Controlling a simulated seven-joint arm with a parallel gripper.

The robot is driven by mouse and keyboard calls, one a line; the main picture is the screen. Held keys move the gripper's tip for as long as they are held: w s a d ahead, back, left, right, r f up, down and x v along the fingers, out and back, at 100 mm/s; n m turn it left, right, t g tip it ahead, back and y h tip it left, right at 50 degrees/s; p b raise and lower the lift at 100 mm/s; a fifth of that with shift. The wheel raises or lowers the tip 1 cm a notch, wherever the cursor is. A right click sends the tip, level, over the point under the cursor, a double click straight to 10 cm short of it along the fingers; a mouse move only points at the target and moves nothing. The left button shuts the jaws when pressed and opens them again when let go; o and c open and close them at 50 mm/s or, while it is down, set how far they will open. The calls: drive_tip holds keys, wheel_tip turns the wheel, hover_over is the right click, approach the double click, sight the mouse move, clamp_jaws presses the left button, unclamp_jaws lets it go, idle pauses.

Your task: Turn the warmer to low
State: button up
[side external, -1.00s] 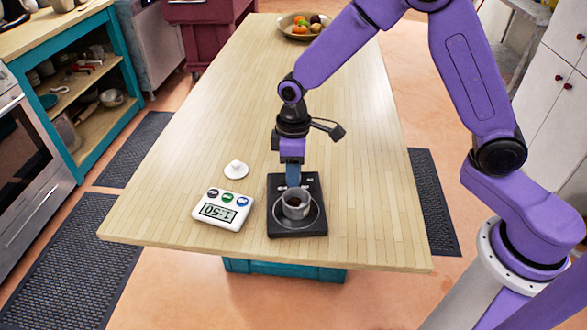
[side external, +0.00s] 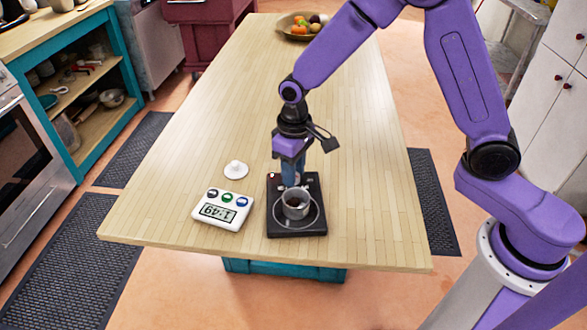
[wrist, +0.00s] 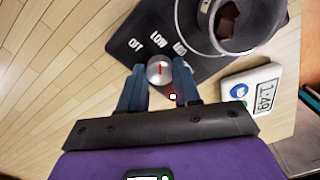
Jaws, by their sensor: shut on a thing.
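The black warmer (side external: 312,228) sits on the table near its front edge, with a cup (side external: 296,205) of dark contents on its round plate. In the wrist view its silver knob (wrist: 159,70) is between my blue fingers, below the printed labels. The knob's red mark points up toward the LOW label (wrist: 159,40); MID is to the right, another label to the left. A small red light (wrist: 172,97) glows near the knob. My gripper (wrist: 160,76) is shut on the knob; in the side view it (side external: 293,182) hides the knob.
A white timer (side external: 222,209) reading 1:49 stands left of the warmer. A small white lid-like piece (side external: 236,170) lies behind the timer. A fruit bowl (side external: 298,32) stands at the table's far end. The middle of the table is clear.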

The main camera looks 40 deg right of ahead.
drive_tip(key=o, duration=1.1)
drive_tip(key=shift+c, duration=0.2)
drive_tip(key=shift+r, duration=0.1)
wheel_tip(320, 180, up, 17)
drive_tip(key=shift+d+r, duration=0.15)
drive_tip(key=shift+d, duration=0.1)
drive_tip(key=s+d+f+n, duration=0.2)
drive_tip(key=s+d, duration=0.2)
drive_tip(key=s, duration=0.5)
drive_tip(key=s+d+f+n, duration=0.2)
drive_tip(key=s+d+n, duration=0.1)
drive_tip(key=s, duration=0.6)
drive_tip(key=s+d+f+n, duration=0.2)
drive_tip(key=s+d+n, duration=0.1)
drive_tip(key=s, duration=0.6)
drive_tip(key=shift+d+f, duration=0.2)
drive_tip(key=shift+d, duration=0.7)
